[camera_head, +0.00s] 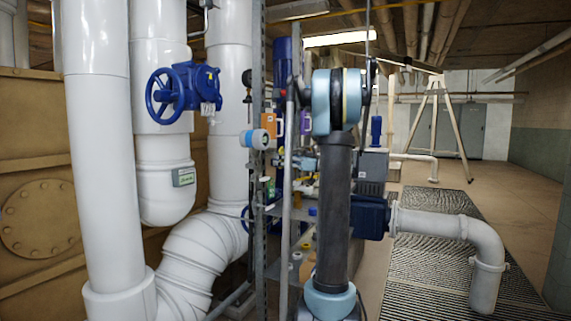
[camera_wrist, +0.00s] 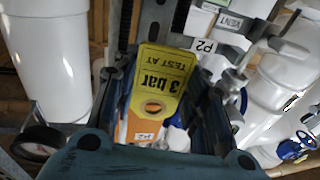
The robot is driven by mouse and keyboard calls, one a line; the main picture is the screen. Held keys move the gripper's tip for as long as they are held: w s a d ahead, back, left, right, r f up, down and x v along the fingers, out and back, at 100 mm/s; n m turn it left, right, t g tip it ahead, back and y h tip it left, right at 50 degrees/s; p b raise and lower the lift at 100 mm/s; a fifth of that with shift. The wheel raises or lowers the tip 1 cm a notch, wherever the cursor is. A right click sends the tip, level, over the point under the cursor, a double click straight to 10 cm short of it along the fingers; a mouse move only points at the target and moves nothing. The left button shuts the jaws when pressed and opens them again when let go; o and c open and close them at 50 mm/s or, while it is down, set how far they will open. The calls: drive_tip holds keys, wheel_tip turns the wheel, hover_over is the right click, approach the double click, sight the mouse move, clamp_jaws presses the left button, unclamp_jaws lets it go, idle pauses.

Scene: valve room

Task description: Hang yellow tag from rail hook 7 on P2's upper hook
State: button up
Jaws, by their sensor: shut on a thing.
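In the wrist view my gripper (camera_wrist: 165,88) is shut on a yellow tag (camera_wrist: 162,72), which sits between the two fingers. The tag bears black print, "3 bar" and "TEST AT", upside down in this view, and has a hole near its lower end. A white P2 label (camera_wrist: 203,46) is just right of and above the tag. I cannot make out P2's upper hook, or whether the tag touches anything behind it.
An orange piece (camera_wrist: 140,126) shows below the tag. A pressure gauge (camera_wrist: 38,143) is at the left, a VENT label (camera_wrist: 231,22) at the upper right. In the head view a metal post (camera_head: 259,150) and a white pipe (camera_head: 95,130) stand left; floor grating (camera_head: 425,270) lies right.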

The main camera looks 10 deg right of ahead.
drive_tip(key=shift+w+a+r, duration=0.1)
drive_tip(key=shift+w+a, duration=0.15)
drive_tip(key=shift+a, duration=0.2)
idle(0.7)
drive_tip(key=shift+w+x, duration=0.2)
drive_tip(key=shift+x, duration=0.75)
drive_tip(key=shift+w+x, duration=0.15)
drive_tip(key=shift+x, duration=0.8)
idle(1.3)
drive_tip(key=shift+d+f, duration=0.1)
drive_tip(key=shift+f, duration=0.55)
idle(0.6)
drive_tip(key=o, duration=0.9)
drive_tip(key=shift+d, duration=0.1)
